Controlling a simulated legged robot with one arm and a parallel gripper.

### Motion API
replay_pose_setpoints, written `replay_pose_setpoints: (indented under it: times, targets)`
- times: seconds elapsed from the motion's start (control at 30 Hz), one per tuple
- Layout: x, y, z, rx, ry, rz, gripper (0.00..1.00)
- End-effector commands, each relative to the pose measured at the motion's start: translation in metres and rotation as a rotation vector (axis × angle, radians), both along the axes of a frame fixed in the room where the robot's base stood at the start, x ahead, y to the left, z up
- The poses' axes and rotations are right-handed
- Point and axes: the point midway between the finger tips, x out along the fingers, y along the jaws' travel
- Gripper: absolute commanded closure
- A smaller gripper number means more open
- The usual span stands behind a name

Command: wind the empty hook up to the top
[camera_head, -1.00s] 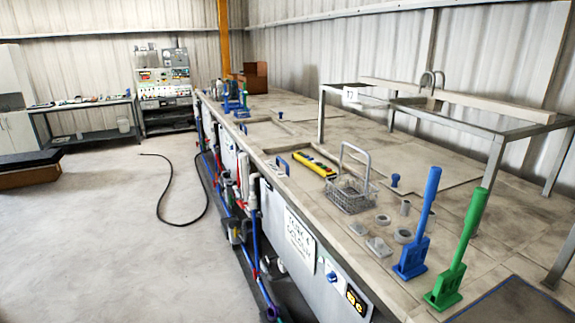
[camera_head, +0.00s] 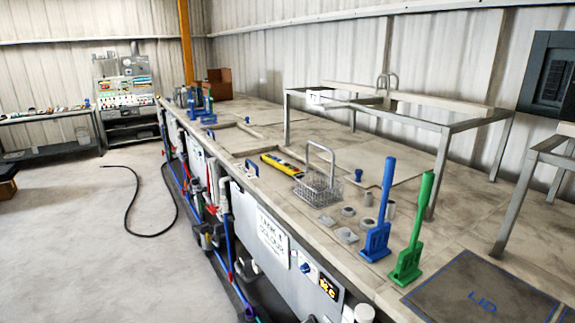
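No hanging hook and no winding handle can be made out in this view. My gripper is not in the picture. A wire basket (camera_head: 318,187) with a tall loop handle stands on the long bench (camera_head: 268,218), apart from any hook. A blue paddle-shaped tool (camera_head: 380,215) and a green one (camera_head: 415,235) stand upright near the bench's front edge. A steel frame (camera_head: 440,126) stands on the bench behind them.
A yellow handheld device (camera_head: 283,163) and several small grey pieces lie near the basket. A dark lid (camera_head: 480,293) lies at lower right. A black hose (camera_head: 131,195) curls on the floor at left, where much floor is clear. A grey electrical box (camera_head: 551,75) hangs on the wall.

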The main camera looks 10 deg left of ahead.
Motion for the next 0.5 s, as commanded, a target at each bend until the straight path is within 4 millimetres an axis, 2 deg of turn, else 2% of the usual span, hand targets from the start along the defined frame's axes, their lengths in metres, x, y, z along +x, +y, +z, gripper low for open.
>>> replay_pose_setpoints:
  times: [0.13,0.5]
  targets:
    - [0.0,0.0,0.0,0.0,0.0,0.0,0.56]
    - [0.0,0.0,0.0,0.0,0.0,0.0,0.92]
